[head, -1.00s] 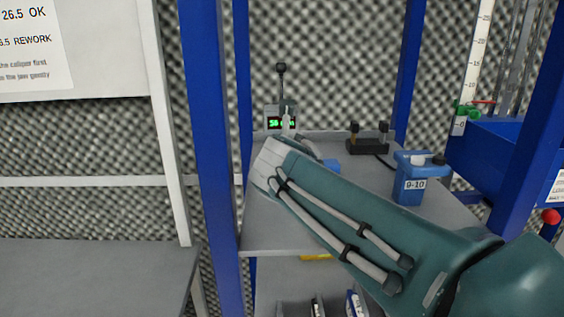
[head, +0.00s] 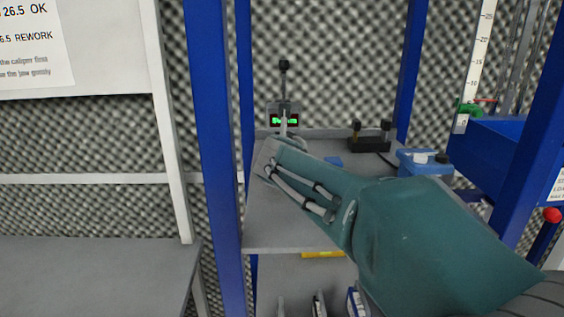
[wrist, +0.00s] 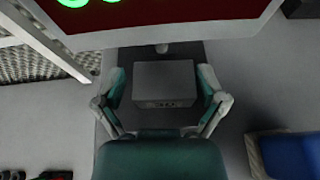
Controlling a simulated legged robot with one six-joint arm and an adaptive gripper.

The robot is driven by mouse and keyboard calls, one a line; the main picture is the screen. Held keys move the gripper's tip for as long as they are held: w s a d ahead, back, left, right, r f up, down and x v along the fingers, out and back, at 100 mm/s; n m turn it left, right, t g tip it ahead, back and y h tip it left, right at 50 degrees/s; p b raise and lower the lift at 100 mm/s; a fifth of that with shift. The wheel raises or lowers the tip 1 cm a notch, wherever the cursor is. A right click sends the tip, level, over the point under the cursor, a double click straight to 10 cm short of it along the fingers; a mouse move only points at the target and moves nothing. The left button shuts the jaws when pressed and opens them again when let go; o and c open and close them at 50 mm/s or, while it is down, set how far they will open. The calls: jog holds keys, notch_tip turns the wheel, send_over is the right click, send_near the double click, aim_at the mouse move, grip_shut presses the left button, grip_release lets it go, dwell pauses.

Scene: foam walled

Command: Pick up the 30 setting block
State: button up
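The setting block (wrist: 164,80) is a grey block with small, unreadable markings on its near face. In the wrist view it sits on a dark base below a red and green display. My gripper (wrist: 161,72) is open around it, one finger on each side. A gap shows at the left finger; the right finger is very near the block's edge, and I cannot tell if it touches.
The gauge with a green display (head: 285,118) stands just beyond my gripper on the grey shelf (head: 275,225). A black fixture (head: 370,140) and a blue container (head: 425,160) are to the right. A blue post (head: 212,120) rises on the left.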

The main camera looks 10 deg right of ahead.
jog(key=shift+d, duration=0.1)
jog(key=c, duration=0.7)
